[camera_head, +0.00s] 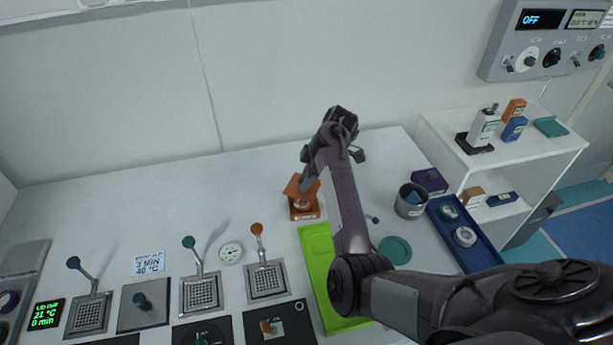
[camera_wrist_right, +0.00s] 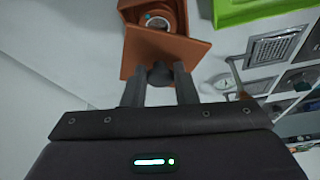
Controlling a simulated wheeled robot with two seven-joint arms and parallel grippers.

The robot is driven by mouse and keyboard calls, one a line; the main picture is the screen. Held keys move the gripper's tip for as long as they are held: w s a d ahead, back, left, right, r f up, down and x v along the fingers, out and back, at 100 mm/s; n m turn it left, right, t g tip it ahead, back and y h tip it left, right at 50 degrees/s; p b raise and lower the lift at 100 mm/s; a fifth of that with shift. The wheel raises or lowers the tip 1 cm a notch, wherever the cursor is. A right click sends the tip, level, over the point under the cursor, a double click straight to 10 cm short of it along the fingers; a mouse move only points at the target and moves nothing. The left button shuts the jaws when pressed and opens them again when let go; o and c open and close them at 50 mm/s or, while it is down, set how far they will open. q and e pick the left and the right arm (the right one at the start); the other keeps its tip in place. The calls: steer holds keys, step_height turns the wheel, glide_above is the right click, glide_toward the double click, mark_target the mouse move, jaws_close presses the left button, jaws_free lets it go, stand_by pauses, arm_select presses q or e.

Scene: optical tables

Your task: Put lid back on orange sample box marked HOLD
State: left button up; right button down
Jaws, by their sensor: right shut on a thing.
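The orange sample box (camera_head: 304,214) stands on the white table with a pale label on its front, too small to read. It is open, and a round grey item shows inside it in the right wrist view, where the box (camera_wrist_right: 127,8) is at the top. The orange lid (camera_wrist_right: 142,50) is tilted beside the box's opening; it also shows in the head view (camera_head: 291,187). My right gripper (camera_wrist_right: 160,78) is shut on the lid's dark knob. Whether lid and box touch is unclear. My left gripper is not in view.
A grey pot (camera_head: 410,201), a purple box (camera_head: 430,181) and a blue tray (camera_head: 464,252) are farther right. Hotplate-like units with levers stand in front. The table left of the box is clear.

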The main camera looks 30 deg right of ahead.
step_height(320, 180, down, 2)
steer(key=shift+b, duration=0.75)
steer(key=shift+f+b, duration=0.85)
steer(key=shift+f, duration=0.05)
steer(key=shift+f+b, duration=0.5)
steer(key=shift+f, duration=0.4)
steer(key=shift+r+p, duration=0.1)
steer(key=shift+p, duration=0.35)
steer(key=shift+f, duration=0.2)
steer(key=shift+p, duration=0.4)
stand_by(0.4)
